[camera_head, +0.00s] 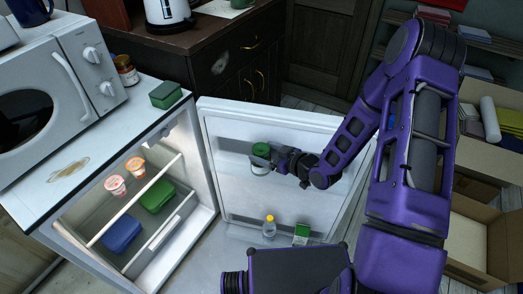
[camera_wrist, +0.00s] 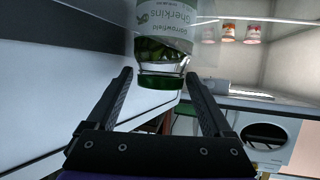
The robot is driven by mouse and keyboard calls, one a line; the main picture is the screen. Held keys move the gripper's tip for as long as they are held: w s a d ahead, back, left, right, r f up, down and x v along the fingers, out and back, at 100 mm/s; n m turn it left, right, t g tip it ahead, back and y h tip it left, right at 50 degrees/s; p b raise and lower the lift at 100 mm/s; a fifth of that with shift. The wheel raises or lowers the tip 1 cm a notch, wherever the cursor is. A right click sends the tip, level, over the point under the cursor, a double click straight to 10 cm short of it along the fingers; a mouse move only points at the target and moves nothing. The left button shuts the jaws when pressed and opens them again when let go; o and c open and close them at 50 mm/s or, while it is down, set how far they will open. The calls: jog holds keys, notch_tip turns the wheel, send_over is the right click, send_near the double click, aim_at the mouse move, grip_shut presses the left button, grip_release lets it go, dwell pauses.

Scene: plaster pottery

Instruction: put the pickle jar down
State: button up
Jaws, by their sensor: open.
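The pickle jar (camera_head: 260,161) has a green lid and stands at the upper rack of the open fridge door (camera_head: 225,118). In the wrist view the pickle jar (camera_wrist: 165,45) appears upside down, its Gherkins label and green lid showing. My gripper (camera_head: 273,160) reaches in from the right at the jar. In the wrist view my gripper (camera_wrist: 158,76) is open, with one finger on each side of the jar near its lid. I cannot tell whether either finger touches the glass. The jar's base is hidden in the head view.
A yellow-capped bottle (camera_head: 269,226) and a small green-and-white carton (camera_head: 301,234) stand low in the door. The fridge holds two cups (camera_head: 125,175), a green box (camera_head: 157,197) and a blue box (camera_head: 122,233). A microwave (camera_head: 50,85) and a green container (camera_head: 166,95) are on top.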

jog(key=p+v, duration=0.1)
jog(key=v, duration=0.9)
jog(key=shift+s, duration=0.15)
jog(key=shift+r, duration=0.1)
